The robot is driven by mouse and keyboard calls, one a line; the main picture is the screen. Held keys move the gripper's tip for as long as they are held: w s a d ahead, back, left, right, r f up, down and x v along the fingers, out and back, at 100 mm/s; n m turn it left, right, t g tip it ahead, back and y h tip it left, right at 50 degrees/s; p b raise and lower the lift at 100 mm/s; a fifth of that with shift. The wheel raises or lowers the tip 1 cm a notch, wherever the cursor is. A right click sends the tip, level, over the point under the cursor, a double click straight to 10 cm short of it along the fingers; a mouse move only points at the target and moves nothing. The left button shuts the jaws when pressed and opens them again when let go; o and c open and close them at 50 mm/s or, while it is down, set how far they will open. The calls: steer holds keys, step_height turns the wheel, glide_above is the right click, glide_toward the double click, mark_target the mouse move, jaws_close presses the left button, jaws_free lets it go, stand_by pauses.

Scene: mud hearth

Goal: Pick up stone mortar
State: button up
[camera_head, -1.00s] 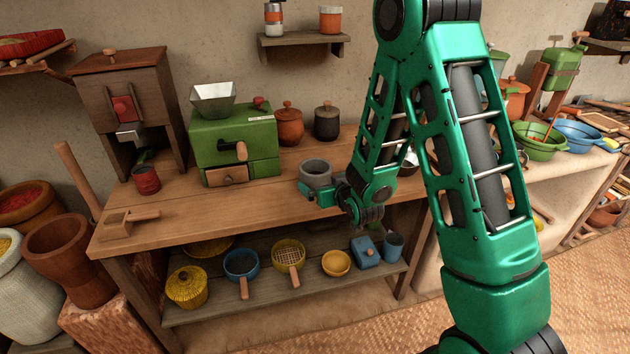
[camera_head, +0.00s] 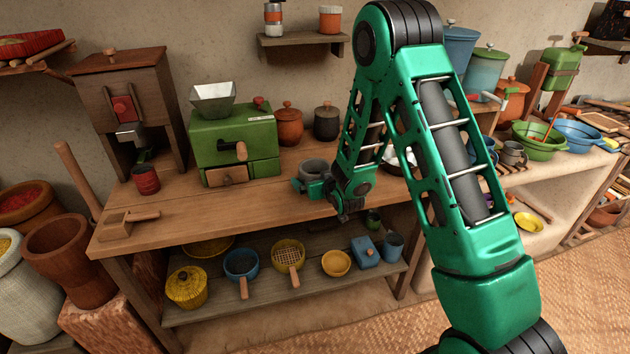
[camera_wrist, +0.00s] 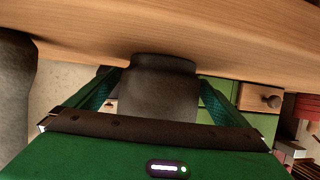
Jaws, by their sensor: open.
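The stone mortar (camera_head: 313,168) is a small grey round vessel standing on the wooden counter, right of the green grinder. In the wrist view the mortar (camera_wrist: 158,88) sits between the two green fingers, one on each side of it. My gripper (camera_head: 312,188) is open and around the mortar. In the head view its fingers partly cover the lower part of the mortar. Whether the fingers touch its sides cannot be told.
A green grinder (camera_head: 234,145) and two lidded jars, one brown (camera_head: 289,127) and one dark (camera_head: 326,123), stand behind the mortar. A red tin (camera_head: 146,180) stands at the left.

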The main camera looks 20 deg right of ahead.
mark_target(309, 164)
steer(key=c, duration=1.7)
steer(key=shift+o, duration=0.2)
steer(key=shift+w+r, duration=0.1)
steer(key=shift+r, duration=0.05)
steer(key=r, duration=0.4)
steer(key=shift+a+r, duration=0.2)
steer(key=shift+a, duration=0.1)
steer(key=s+a+r, duration=0.2)
steer(key=a+r, duration=0.4)
steer(key=a, duration=0.4)
steer(key=s+d+m+h, duration=0.2)
steer(key=s+d, duration=0.1)
steer(key=d, duration=0.6)
steer(key=s+d+r+m+h, duration=0.1)
steer(key=s+d+m+h, duration=0.1)
steer(key=d, duration=0.7)
steer(key=shift+s+d+m+g+h, duration=0.35)
steer(key=shift+s+h, duration=0.45)
steer(key=shift+s, duration=0.4)
